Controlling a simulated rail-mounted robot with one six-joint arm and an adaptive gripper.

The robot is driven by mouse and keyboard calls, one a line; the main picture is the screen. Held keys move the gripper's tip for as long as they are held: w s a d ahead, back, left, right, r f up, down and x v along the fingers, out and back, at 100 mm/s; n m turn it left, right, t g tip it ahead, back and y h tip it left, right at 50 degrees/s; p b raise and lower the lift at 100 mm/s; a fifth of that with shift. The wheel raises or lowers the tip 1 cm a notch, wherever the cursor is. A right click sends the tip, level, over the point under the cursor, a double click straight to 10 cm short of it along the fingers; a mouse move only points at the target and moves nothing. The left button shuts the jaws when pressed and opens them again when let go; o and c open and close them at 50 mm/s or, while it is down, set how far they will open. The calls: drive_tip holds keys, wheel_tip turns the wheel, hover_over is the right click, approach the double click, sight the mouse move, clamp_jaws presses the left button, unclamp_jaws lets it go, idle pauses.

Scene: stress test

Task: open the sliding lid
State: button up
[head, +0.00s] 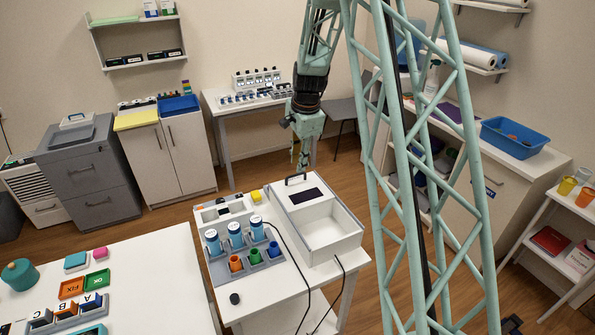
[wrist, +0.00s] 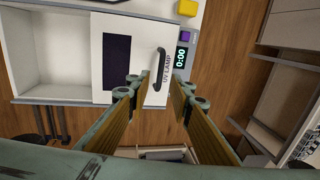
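A white box (head: 335,244) stands on the small white table. Its sliding lid (head: 305,212), with a dark window (head: 306,196) and a black handle (head: 295,179), covers the far part; the near part is uncovered and looks empty. In the wrist view the lid (wrist: 96,48) lies right of the uncovered white interior (wrist: 48,45), with the handle (wrist: 161,65) near its right end beside "UV LAMP" lettering. My gripper (head: 300,166) is above the handle, pointing down. In the wrist view my gripper (wrist: 160,84) is open, its fingers either side of the handle; contact cannot be told.
A green-digit display (wrist: 181,58) and purple button sit beside the lid. A yellow cube (head: 256,196) is near the box. A rack (head: 246,260) with blue-labelled containers and coloured cups stands left of it. Black cables hang over the table's front. My lattice column blocks the right-hand view.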

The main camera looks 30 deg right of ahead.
sight(298, 175)
drive_tip(key=shift+w+f, duration=0.25)
drive_tip(key=shift+f, duration=0.9)
drive_tip(key=shift+w+f, duration=0.25)
drive_tip(key=shift+f, duration=0.9)
clamp_jaws()
